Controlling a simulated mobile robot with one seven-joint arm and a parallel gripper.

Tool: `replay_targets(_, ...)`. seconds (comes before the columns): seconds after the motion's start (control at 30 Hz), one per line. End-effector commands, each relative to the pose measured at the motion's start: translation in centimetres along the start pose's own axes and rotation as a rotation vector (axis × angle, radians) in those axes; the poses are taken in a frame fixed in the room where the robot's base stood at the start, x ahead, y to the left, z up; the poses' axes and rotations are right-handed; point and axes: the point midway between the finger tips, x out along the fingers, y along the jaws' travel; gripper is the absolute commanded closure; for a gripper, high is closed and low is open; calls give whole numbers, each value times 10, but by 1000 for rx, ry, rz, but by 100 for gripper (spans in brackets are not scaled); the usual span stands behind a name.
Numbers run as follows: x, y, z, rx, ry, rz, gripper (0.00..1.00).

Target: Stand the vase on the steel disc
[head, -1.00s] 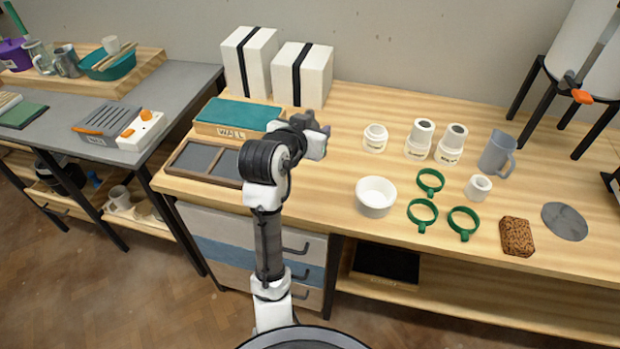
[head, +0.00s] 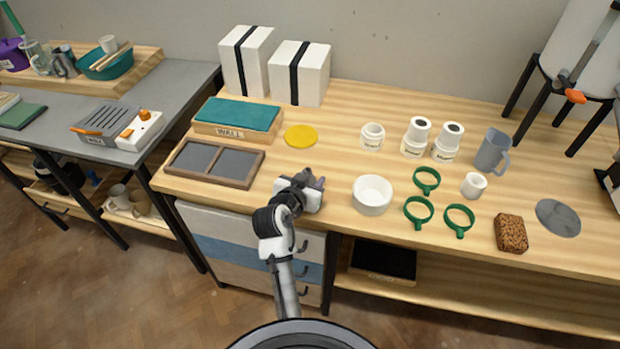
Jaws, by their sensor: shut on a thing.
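The steel disc (head: 558,217) lies flat and bare on the wooden bench at the far right in the head view. My gripper (head: 314,186) is over the front part of the bench, left of the white bowl and well away from the disc. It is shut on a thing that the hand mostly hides. Only a small dark grey-purple shape shows at the fingers, and I cannot tell whether it is the vase. I cannot make out a clear vase anywhere else on the bench.
A white bowl (head: 372,194), several green rings (head: 418,211), a small white cup (head: 473,185), a grey jug (head: 493,151) and a brown sponge block (head: 511,233) stand between my gripper and the disc. A yellow disc (head: 300,135) lies behind my gripper. White jars (head: 415,138) stand farther back.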

Motion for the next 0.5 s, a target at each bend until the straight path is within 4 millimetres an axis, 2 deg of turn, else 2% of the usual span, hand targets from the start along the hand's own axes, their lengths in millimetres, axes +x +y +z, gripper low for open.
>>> replay_targets(0.37, 2, 0, 5, 1, 1, 0, 79)
replay_targets(0.4, 2, 0, 5, 1, 1, 0, 61)
replay_targets(0.5, 2, 0, 4, 1, 1, 0, 48)
